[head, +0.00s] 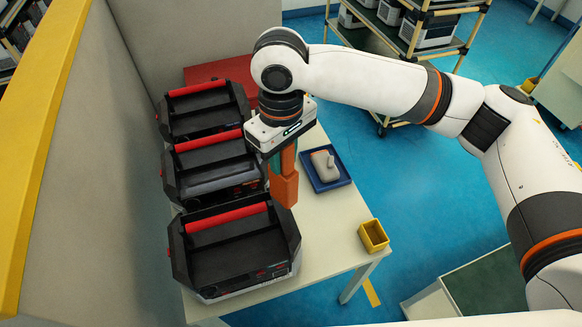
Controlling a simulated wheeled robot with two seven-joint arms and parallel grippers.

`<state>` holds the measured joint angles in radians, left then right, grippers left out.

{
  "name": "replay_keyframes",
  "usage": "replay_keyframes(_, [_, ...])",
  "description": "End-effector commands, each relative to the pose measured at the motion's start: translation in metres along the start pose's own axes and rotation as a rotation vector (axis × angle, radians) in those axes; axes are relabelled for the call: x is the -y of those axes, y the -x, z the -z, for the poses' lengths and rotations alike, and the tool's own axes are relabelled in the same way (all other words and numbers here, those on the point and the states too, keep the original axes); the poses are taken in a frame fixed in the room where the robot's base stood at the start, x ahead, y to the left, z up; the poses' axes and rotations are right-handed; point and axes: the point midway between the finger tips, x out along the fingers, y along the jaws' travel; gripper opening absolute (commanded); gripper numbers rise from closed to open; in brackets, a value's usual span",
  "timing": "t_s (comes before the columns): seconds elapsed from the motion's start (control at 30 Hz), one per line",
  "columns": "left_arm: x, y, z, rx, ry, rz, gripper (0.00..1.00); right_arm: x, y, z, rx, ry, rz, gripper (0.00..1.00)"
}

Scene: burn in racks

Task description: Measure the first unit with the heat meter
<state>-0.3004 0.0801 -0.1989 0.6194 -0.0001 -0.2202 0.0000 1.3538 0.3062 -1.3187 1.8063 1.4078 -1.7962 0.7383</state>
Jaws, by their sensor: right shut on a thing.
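Three black units with red handles stand in a row along the left of the table: a near unit (235,250), a middle unit (212,168) and a far unit (203,108). My right gripper (283,160) points down beside the middle unit, at its right. It is shut on an orange handheld device, seemingly the heat meter (284,188), with a teal part at its top. The meter hangs close to the right front of the middle unit; I cannot tell whether they touch. The fingertips are partly hidden. My left gripper is out of view.
A blue tray (341,183) holding a grey object with a knob (324,165) lies right of the meter. A small yellow bin (373,236) stands at the table's (335,255) right edge. A partition wall (95,170) closes the left.

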Motion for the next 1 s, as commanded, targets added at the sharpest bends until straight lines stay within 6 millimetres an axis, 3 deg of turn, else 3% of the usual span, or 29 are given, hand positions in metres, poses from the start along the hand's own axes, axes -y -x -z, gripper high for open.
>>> replay_keyframes(0.1, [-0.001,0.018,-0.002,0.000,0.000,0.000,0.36,0.000,0.017,0.000,0.000,0.001,-0.001,0.00])
replay_keyframes(0.77, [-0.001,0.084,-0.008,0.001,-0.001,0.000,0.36,0.000,0.072,0.000,0.000,0.001,-0.001,0.00])
replay_keyframes(1.0, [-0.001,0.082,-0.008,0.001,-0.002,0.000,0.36,0.000,0.089,-0.001,0.002,0.001,0.000,0.00])
